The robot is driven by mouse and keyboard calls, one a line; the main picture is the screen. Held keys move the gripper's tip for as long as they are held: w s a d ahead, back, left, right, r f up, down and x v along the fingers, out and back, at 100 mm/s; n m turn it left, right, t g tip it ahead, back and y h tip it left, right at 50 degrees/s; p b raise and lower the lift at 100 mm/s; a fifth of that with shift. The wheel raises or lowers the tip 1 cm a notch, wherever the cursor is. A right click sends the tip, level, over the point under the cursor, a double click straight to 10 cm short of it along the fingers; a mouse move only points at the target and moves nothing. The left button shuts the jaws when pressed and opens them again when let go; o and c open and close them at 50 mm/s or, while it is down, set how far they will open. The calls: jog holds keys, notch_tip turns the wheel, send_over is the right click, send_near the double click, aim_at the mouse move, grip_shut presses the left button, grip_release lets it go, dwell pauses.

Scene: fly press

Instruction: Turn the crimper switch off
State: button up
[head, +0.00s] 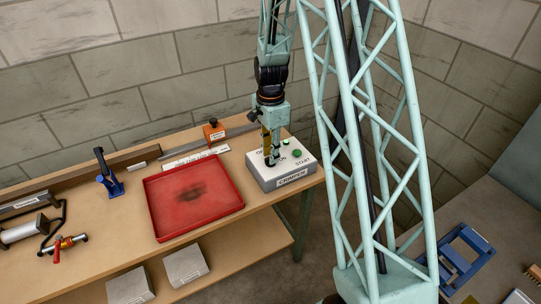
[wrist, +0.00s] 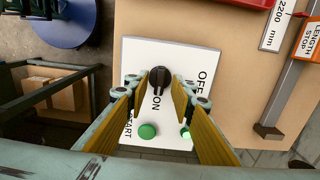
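The crimper control box (head: 266,181) is a pale box labelled CRIMPER at the right end of the bench. In the wrist view its top face (wrist: 205,62) carries a black rotary switch (wrist: 160,76) between ON and OFF markings. The switch's narrow grip appears to point towards ON. A green START button (wrist: 147,131) and a small bright green light (wrist: 185,132) are on the same face. My gripper (head: 271,162) points down over the box. In the wrist view its yellow-padded fingers (wrist: 157,90) are apart, one on each side of the switch; contact cannot be told.
A red tray (head: 195,226) lies left of the box. A metal rail with an orange length stop (head: 214,131) runs behind it. A blue tool (head: 109,178) stands farther left on the wooden bench. The bench's right edge is close to the box.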

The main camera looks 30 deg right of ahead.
jog(key=shift+f, duration=0.4)
grip_shut()
